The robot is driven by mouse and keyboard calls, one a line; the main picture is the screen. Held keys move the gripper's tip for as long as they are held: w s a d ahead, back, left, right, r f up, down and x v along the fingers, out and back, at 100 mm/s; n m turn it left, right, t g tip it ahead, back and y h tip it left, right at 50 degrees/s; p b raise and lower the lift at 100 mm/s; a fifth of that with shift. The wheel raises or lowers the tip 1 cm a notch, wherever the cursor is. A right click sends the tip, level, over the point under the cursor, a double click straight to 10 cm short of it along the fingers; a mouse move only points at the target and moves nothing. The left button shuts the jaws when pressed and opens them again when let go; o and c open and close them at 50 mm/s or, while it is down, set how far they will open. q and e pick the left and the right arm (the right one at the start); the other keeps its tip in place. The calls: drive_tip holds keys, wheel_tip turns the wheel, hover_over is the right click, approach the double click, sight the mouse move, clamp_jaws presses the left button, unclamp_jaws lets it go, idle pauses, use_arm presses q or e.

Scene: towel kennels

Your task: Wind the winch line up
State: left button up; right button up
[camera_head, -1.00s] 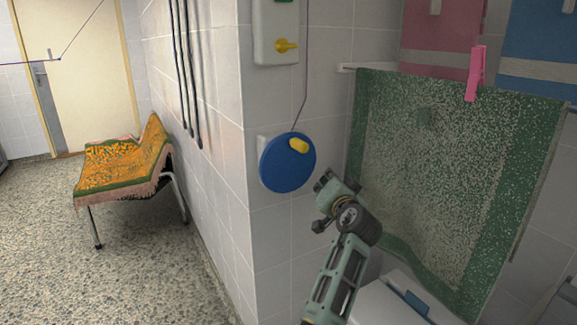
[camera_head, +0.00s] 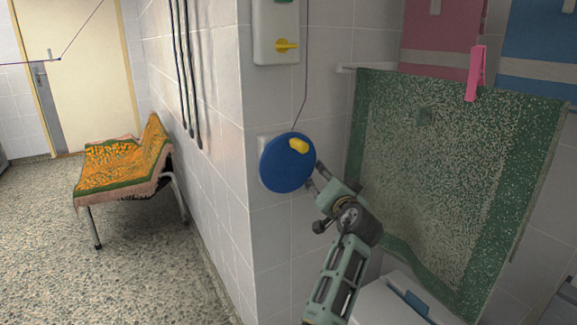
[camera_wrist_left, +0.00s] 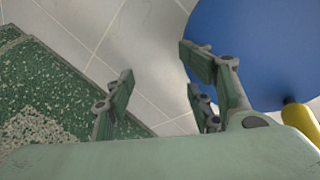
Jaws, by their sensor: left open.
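The winch is a round blue drum (camera_head: 278,172) on the tiled wall corner, with a yellow knob (camera_head: 299,145) near its upper right edge. A thin dark line (camera_head: 306,70) runs up the wall from the drum's top. My left gripper (camera_head: 314,177) is open, just right of the drum's lower right edge; I cannot tell whether it touches. In the left wrist view the spread fingers (camera_wrist_left: 158,78) have nothing visible between them. The blue drum (camera_wrist_left: 265,45) is behind and right of them, and the yellow knob (camera_wrist_left: 300,118) is at the right edge. My right gripper is not in view.
A yellow switch (camera_head: 286,45) on a white box is above the drum. A green speckled towel (camera_head: 440,180) with a pink peg (camera_head: 475,73) hangs at right, close to my left arm. An orange-covered bench (camera_head: 125,165) stands at left. Open floor (camera_head: 150,270) lies before it.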

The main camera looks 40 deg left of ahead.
use_arm(q)
drive_tip(key=s+d, duration=0.3)
drive_tip(key=d, duration=0.5)
drive_tip(key=shift+s, duration=0.2)
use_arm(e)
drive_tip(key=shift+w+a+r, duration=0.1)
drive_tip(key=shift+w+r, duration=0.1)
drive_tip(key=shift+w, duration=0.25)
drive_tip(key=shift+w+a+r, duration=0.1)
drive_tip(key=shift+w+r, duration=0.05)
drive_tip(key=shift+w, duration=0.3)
use_arm(q)
drive_tip(key=shift+d, duration=0.1)
